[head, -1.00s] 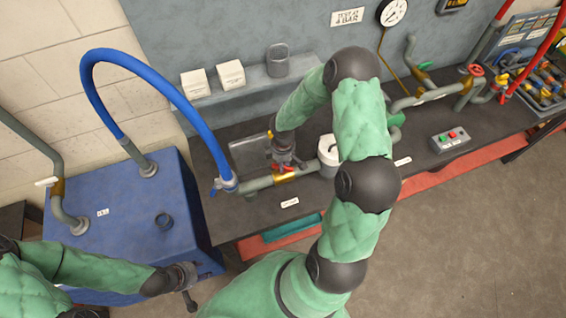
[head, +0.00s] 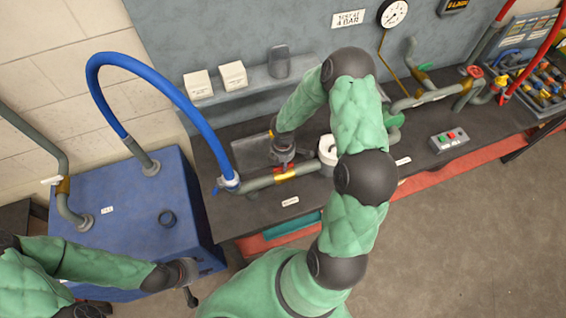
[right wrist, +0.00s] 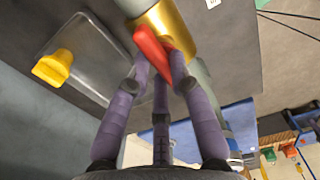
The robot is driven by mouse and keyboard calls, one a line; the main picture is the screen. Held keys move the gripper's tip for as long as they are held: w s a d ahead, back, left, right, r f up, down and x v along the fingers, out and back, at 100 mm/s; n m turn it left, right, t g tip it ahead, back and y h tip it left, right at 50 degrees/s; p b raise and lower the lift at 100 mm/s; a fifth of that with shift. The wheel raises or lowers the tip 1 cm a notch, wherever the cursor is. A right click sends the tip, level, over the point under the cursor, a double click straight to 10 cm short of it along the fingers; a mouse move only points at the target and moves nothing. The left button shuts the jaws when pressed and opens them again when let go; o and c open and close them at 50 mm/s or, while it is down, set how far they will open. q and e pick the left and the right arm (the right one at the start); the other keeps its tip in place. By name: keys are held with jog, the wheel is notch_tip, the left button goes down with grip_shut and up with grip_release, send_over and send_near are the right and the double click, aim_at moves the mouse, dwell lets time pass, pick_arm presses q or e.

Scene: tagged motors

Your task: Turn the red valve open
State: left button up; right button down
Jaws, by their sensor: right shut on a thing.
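The red valve handle (head: 279,174) sits on a brass valve body (head: 290,173) in the grey pipe at the front of the bench. In the right wrist view the red handle (right wrist: 153,48) lies between my fingertips, in front of the brass body (right wrist: 170,27). My right gripper (head: 284,160) comes down from above and is shut on the handle; its fingers (right wrist: 160,60) partly cover it. My left gripper (head: 190,287) is at the lower left, beside the blue tank's front corner, clear of the valve. Its finger opening is too small to judge.
A blue hose (head: 152,88) arches from the blue tank (head: 125,205) to the pipe. A white-lidded canister (head: 327,150) stands close to the right of the valve, partly behind my arm. A button box (head: 449,139) is further right. A yellow object (right wrist: 52,68) lies on a grey tray nearby.

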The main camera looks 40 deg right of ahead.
dwell(0.3)
jog(key=c, duration=1.1)
grip_release()
jog(key=shift+r, duration=0.1)
notch_tip(320, 180, up, 12)
jog(key=shift+s, duration=0.1)
